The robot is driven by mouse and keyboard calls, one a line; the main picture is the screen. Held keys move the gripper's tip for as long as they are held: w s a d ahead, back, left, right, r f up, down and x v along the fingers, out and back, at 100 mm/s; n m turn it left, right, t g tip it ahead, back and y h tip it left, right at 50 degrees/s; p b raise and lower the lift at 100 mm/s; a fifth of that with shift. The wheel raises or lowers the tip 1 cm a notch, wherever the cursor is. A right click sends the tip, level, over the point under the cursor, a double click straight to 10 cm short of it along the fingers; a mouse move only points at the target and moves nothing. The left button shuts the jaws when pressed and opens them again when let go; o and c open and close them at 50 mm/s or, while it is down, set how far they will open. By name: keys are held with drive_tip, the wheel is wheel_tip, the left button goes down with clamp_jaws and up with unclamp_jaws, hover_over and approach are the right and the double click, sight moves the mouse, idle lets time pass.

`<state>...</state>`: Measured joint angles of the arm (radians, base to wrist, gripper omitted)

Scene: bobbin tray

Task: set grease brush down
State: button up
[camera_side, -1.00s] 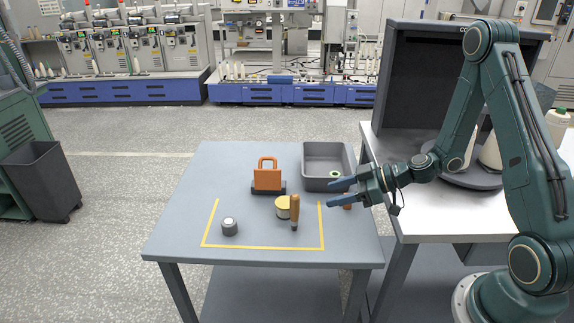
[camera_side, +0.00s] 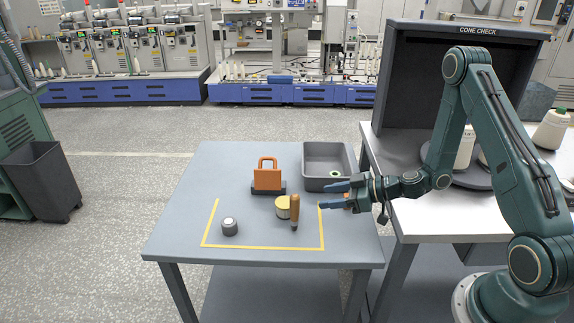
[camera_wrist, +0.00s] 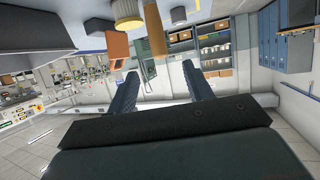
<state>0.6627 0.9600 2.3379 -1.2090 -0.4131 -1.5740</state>
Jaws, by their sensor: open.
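The grease brush (camera_side: 295,207), with a brown wooden handle, stands upright on the grey-blue table inside the yellow taped outline. It is in front of and slightly right of a yellow-topped tin (camera_side: 283,207); I cannot tell whether they touch. My gripper (camera_side: 323,196) is open and apart from the brush, to its right, with its fingers pointing left. A small brown patch shows between or behind the fingers; I cannot tell what it is. In the wrist view my open fingers (camera_wrist: 160,68) have nothing clearly between them, and the tin (camera_wrist: 127,12) shows at the top.
An orange block with a handle (camera_side: 268,179) stands at the back of the table. A grey bin (camera_side: 314,184) with a green-ringed item is behind my gripper. A grey, pale-topped knob (camera_side: 229,227) sits front left. The table's left side is clear.

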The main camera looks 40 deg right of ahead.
sight(295, 200)
drive_tip(key=shift+x, duration=2.85)
drive_tip(key=shift+x, duration=2.6)
drive_tip(key=shift+f, duration=0.1)
drive_tip(key=shift+c, duration=0.4)
clamp_jaws()
wheel_tip(295, 200, up, 20)
